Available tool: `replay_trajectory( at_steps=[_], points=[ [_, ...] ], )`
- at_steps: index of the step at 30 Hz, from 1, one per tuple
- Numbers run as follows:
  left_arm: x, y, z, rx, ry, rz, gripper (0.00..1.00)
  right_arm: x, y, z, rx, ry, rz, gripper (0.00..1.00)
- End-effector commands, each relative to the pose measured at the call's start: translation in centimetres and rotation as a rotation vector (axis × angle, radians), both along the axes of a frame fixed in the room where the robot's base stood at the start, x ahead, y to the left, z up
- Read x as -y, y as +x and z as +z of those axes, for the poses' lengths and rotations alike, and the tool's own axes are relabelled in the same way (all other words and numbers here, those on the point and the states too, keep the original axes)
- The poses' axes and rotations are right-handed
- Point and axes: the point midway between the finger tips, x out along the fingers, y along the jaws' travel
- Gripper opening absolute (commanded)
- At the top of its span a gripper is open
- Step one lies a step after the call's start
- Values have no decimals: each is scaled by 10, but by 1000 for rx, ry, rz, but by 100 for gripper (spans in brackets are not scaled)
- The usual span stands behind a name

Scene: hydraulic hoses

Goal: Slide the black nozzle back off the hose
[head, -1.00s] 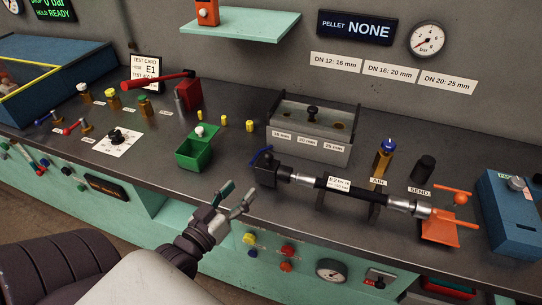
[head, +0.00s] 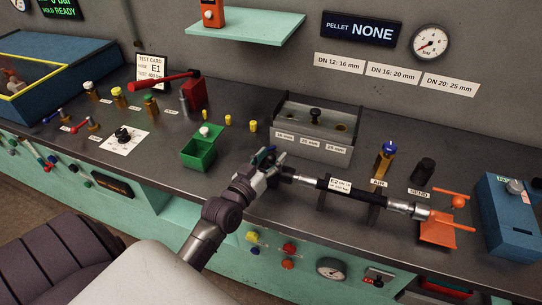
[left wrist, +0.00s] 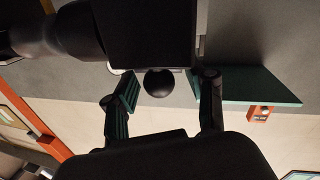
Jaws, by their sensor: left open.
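The black nozzle (head: 287,173) is at the left end of the hose (head: 362,196), beside a silver fitting. The two fingers of my left gripper (left wrist: 164,106) stand apart, one on each side of the knob, with gaps showing. My right gripper is not in view.
A green bin (head: 199,154) stands left of my gripper. A grey box with size labels (head: 312,147) is behind the hose. An orange valve stand (head: 438,232) is at the hose's right end. A blue box (head: 511,215) is at the far right. The bench's front edge runs below the hose.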

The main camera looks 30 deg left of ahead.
Motion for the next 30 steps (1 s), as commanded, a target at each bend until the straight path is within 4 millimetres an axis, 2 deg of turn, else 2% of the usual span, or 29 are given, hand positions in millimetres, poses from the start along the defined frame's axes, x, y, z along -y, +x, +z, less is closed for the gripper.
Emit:
replay_trajectory(
  at_steps=[7, 17, 25, 30],
  points=[
    [0, 1, 0, 0, 0, 0, 55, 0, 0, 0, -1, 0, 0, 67],
    [0, 0, 0, 0, 0, 0, 0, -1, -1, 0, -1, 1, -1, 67],
    [-1, 0, 0, -1, 1, 0, 0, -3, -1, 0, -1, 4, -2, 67],
    [-24, -5, -2, -3, 5, -1, 0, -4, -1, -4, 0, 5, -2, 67]
  ],
)
